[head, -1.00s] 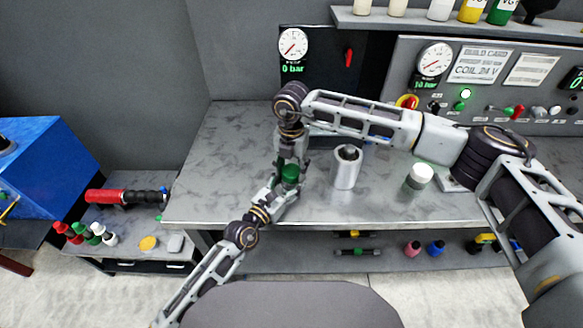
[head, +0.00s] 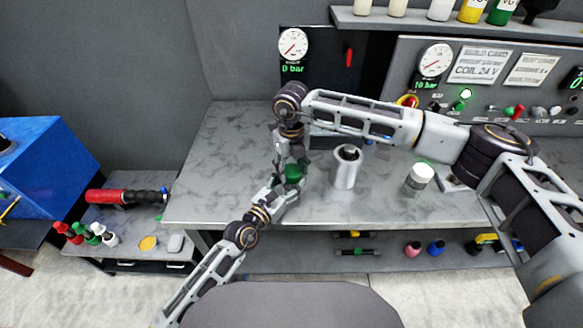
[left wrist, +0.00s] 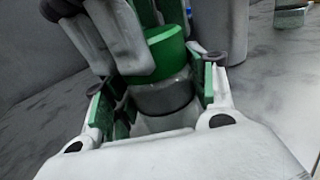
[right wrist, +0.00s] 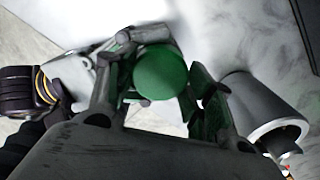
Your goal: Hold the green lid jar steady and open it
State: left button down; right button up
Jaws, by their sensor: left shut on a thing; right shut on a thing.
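The jar has a round green lid (head: 293,173) and a grey body (left wrist: 165,95). It is over the bench, left of the metal canister. My left gripper (left wrist: 155,95) is shut around the body from the near side. My right gripper (right wrist: 160,80) reaches down from above and is shut on the green lid (right wrist: 160,70), one finger on each side. In the left wrist view the lid (left wrist: 165,48) sits directly on top of the body, with no clear gap. The jar's base is hidden, so I cannot tell whether it touches the bench.
An open metal canister (head: 346,168) stands close to the right of the jar. A white-lidded jar (head: 419,179) stands farther right. The bench (head: 225,165) is clear on the left. A gauge panel (head: 470,80) stands behind. Bottles line the shelf above.

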aim_at(292, 170)
jog(key=n, duration=0.5)
jog(key=shift+n, duration=0.3)
jog(key=n, duration=1.6)
jog(key=shift+r, duration=1.25)
dwell(1.0)
jog(key=shift+r, duration=1.9)
